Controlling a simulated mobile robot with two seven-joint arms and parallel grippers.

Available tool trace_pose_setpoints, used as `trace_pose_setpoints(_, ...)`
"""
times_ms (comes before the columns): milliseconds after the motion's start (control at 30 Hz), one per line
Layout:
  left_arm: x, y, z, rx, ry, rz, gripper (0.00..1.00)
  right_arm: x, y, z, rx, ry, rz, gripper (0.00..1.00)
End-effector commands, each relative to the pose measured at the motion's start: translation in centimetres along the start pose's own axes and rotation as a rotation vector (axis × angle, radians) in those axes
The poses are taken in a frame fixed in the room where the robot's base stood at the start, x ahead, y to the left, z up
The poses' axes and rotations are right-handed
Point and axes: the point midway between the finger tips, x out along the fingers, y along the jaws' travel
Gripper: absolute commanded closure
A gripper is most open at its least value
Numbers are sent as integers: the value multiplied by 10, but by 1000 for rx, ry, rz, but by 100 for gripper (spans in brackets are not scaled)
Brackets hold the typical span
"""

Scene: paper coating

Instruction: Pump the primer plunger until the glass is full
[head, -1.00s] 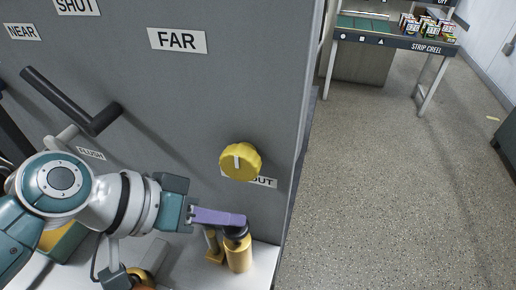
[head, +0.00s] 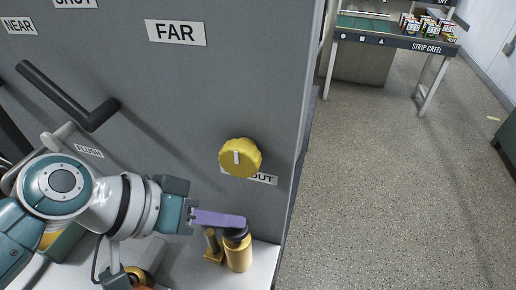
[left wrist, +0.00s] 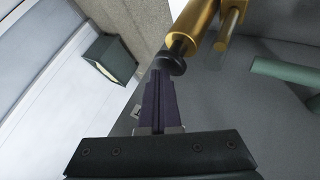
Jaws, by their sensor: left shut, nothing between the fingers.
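The primer plunger appears as a black knob (head: 236,233) on an upright brass cylinder (head: 239,256) at the foot of the grey panel. The knob (left wrist: 171,65) and cylinder (left wrist: 195,27) also show in the left wrist view. My left gripper (head: 238,221) is shut, its purple fingers lying level over the knob and partly hiding it. In the left wrist view its fingertips (left wrist: 159,78) are close to the knob, with nothing between them. Whether they touch it is unclear. I cannot make out the glass. My right gripper is not in view.
A smaller brass fitting (head: 213,246) stands just left of the cylinder. A yellow knob (head: 240,158) sticks out of the grey panel (head: 200,100) above, and a black bar handle (head: 66,98) at left. Open floor lies right, with the strip creel table (head: 395,42) behind.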

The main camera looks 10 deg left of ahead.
Motion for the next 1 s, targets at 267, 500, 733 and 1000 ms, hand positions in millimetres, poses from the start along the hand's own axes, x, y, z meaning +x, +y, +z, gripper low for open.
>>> trace_pose_setpoints(267,3,-2,2,0,-1,0,100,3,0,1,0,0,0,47)
trace_pose_setpoints(500,5,-4,4,0,-1,0,100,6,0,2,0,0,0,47)
trace_pose_setpoints(733,7,-5,5,0,-2,0,100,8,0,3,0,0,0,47)
trace_pose_setpoints(1000,6,-4,4,0,-2,0,100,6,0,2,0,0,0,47)
